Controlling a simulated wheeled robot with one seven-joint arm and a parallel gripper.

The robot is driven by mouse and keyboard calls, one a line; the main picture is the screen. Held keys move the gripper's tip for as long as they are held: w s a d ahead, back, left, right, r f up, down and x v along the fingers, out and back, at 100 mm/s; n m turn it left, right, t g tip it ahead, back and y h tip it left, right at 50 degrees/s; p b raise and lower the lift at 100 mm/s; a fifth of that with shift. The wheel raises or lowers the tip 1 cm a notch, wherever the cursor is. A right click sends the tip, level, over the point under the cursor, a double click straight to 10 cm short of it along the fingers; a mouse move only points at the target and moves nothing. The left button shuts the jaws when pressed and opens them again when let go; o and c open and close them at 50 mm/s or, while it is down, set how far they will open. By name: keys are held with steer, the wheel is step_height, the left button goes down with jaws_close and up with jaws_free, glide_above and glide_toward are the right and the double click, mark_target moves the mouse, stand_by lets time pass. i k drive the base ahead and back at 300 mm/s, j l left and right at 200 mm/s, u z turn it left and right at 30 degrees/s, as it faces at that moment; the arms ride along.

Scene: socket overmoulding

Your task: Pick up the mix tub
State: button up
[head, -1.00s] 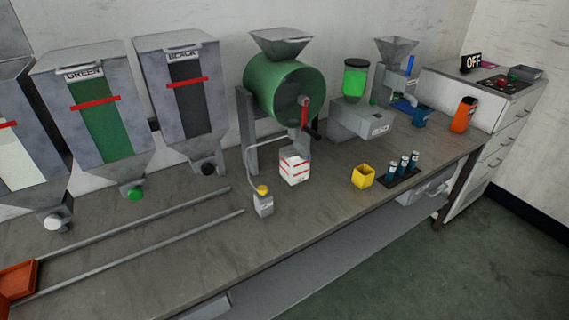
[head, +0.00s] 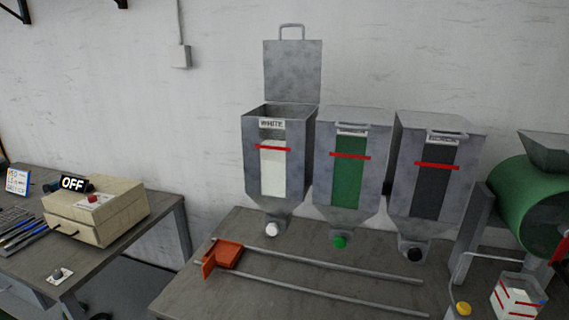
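A small square tub (head: 516,297) with white contents and red level lines stands at the lower right, below the green drum mixer (head: 530,205). It looks like the mix tub, but I read no name on it. The picture edge cuts off part of the mixer. An orange tray-like piece (head: 222,256) sits at the left end of two metal rails on the bench. My gripper is not in view.
White (head: 276,165), green (head: 352,165) and black (head: 430,170) hoppers stand along the wall; the white one's lid is up. A gap separates the tables.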

mark_target(517, 296)
steer(key=i+l+z, duration=0.15)
steer(key=l+z, duration=0.25)
steer(key=i+l+z, duration=0.2)
steer(key=z, duration=0.2)
steer(key=i+l+z, duration=0.2)
steer(key=z, duration=0.2)
steer(key=i+l, duration=0.05)
